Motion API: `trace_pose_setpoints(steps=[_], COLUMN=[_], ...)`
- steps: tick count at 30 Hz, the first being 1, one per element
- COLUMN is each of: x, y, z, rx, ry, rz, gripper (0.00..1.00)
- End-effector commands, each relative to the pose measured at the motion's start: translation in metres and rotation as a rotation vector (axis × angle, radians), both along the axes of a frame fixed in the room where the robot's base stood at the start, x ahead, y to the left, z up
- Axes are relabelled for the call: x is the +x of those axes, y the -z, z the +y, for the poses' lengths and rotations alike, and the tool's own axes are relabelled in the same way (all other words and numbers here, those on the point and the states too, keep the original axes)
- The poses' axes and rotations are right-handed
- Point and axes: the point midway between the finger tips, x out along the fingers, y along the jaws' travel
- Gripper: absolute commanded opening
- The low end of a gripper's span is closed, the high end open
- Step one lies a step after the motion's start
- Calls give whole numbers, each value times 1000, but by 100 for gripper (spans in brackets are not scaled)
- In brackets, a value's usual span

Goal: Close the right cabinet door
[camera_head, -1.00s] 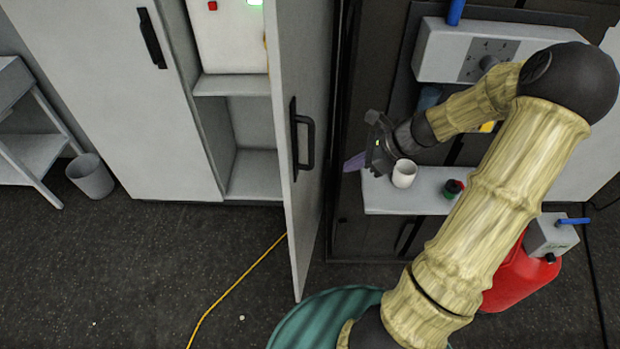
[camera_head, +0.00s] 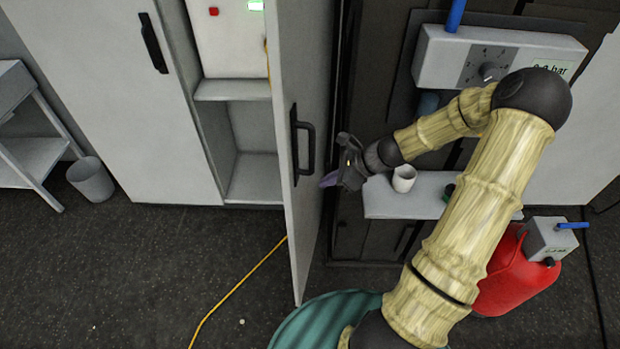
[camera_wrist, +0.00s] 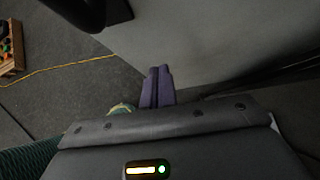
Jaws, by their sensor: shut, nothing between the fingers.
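The right cabinet door (camera_head: 305,215) stands swung open, jutting toward the camera, with a dark bar handle (camera_head: 302,143) on the face turned to my arm. My gripper (camera_head: 328,180) is just right of that face, a little below and beside the handle, with its purple fingers pointing left at the door. In the wrist view the fingers (camera_wrist: 157,87) are together and empty, with the grey door panel (camera_wrist: 215,45) beyond them and part of the dark handle (camera_wrist: 95,10) at the top left. Whether the fingertips touch the door I cannot tell.
The left cabinet door (camera_head: 110,90) is shut. A white shelf (camera_head: 400,203) with a white cup (camera_head: 404,178) is close to my wrist. A red canister (camera_head: 515,280) stands on the floor at right. A yellow cable (camera_head: 235,290) crosses the floor left of the open door.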

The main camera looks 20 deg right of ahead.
Motion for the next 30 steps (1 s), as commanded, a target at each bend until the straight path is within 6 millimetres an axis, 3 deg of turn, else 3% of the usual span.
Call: trace_pose_setpoints(steps=[3,12,30], x=[6,24,27], y=[12,10,12], z=[12,44,47], rx=[3,0,-2], ry=[-1,-1,6], rz=[2,0,-1], gripper=[0,0,0])
